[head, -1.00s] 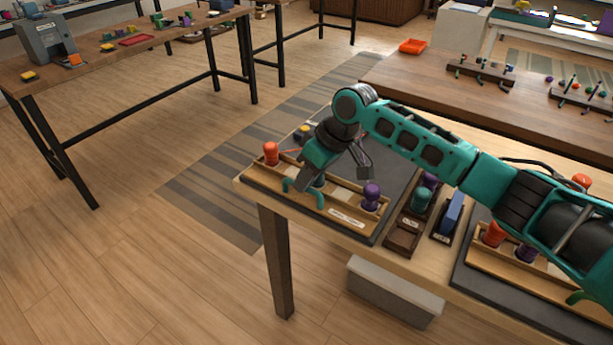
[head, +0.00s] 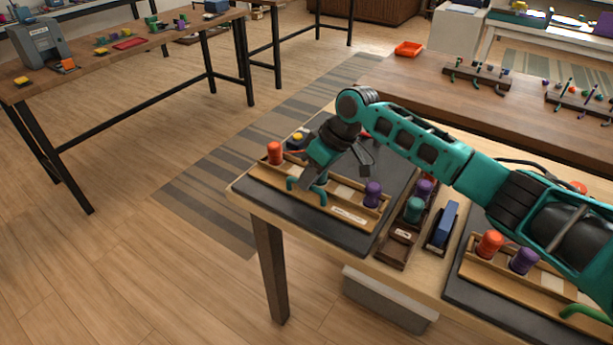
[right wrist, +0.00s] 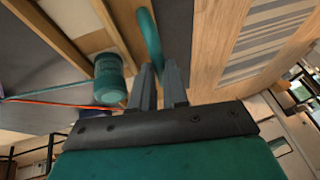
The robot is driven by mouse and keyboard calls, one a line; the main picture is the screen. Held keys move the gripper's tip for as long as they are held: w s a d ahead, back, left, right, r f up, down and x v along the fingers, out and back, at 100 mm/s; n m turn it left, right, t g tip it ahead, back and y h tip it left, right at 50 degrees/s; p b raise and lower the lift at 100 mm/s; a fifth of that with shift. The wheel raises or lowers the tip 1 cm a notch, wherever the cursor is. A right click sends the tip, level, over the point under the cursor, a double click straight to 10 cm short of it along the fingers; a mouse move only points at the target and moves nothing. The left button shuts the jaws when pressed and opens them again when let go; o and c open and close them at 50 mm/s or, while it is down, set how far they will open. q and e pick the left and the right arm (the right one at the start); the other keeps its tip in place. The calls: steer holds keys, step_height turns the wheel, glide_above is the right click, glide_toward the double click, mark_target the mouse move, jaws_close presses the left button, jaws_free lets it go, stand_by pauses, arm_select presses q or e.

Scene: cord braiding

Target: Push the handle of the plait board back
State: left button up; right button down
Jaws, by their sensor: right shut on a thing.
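The plait board (head: 345,212) is a long wooden tray with a white label, lying on a dark mat at the table's left end. Its green curved handle (head: 291,184) is at the front side, and it shows in the right wrist view (right wrist: 150,40). My right gripper (head: 306,180) is shut on the handle; its two grey fingers (right wrist: 159,80) meet the handle's bar. An orange bobbin (head: 275,153) and a purple bobbin (head: 373,194) stand upright on the board. A teal bobbin (right wrist: 109,78) is close beside the fingers. My arm hides part of the board. My left gripper is out of view.
A dark rack (head: 397,246) with teal and purple bobbins and a blue block (head: 446,225) stand right of the mat. A second board (head: 515,282) lies further right. A red cord (right wrist: 60,104) runs by the teal bobbin. The floor at left is clear.

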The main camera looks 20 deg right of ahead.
steer(key=shift+w+d+r, duration=0.15)
steer(key=shift+w+d, duration=0.05)
steer(key=shift+d, duration=0.05)
steer(key=c, duration=1.1)
jaws_free()
steer(key=p+v, duration=0.1)
steer(key=v, duration=1.1)
steer(key=shift+s+d+r, duration=0.15)
steer(key=shift+r, duration=0.2)
